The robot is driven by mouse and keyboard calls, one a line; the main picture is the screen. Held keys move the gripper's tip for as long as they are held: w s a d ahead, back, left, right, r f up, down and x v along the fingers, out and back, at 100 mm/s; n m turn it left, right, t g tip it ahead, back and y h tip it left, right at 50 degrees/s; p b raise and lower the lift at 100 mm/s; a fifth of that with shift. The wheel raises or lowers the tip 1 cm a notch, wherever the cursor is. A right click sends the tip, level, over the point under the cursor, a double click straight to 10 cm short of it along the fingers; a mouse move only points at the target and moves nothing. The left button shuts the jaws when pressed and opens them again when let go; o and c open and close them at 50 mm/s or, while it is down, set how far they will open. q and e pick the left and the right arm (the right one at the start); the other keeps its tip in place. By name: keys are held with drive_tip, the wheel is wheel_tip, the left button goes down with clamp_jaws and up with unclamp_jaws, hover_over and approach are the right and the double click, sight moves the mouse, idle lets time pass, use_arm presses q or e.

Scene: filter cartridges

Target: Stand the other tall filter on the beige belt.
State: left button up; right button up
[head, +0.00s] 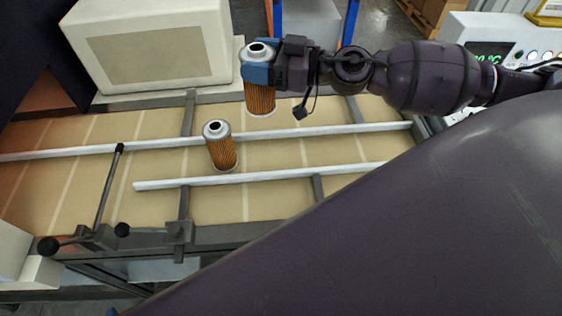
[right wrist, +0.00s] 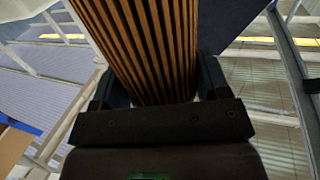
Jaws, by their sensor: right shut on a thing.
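One tall filter (head: 221,146), with orange pleats and a grey cap, stands upright on the beige belt (head: 272,204) between the two white rails. My right gripper (head: 259,74) is shut on the other tall filter (head: 260,99), near its top cap. That filter hangs upright over the far part of the belt, behind the standing one; I cannot tell whether its base touches the belt. In the right wrist view its pleats (right wrist: 145,45) rise between the jaws (right wrist: 162,92). My left gripper is not in view.
White rails (head: 250,177) run along the belt. A large beige housing (head: 150,45) stands at the back left, close to the held filter. A lever with black knobs (head: 107,190) is at the front left. A control panel (head: 495,55) is at the back right.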

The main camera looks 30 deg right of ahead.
drive_tip(key=shift+s+d+r+n+g+y, duration=0.15)
drive_tip(key=shift+r+n+g+y, duration=0.3)
drive_tip(key=shift+g, duration=0.1)
drive_tip(key=shift+s+d+r+n+g+y, duration=0.15)
drive_tip(key=shift+r+n+g+y, duration=0.2)
drive_tip(key=shift+n+g+y, duration=0.15)
drive_tip(key=shift+s+d+r+n+g+y, duration=0.25)
drive_tip(key=shift+n+g, duration=0.1)
drive_tip(key=shift+g, duration=0.3)
wheel_tip(320, 180, down, 20)
drive_tip(key=b, duration=0.3)
drive_tip(key=shift+b, duration=0.35)
drive_tip(key=shift+f, duration=0.1)
drive_tip(key=o, duration=1.1)
drive_tip(key=shift+o, duration=0.5)
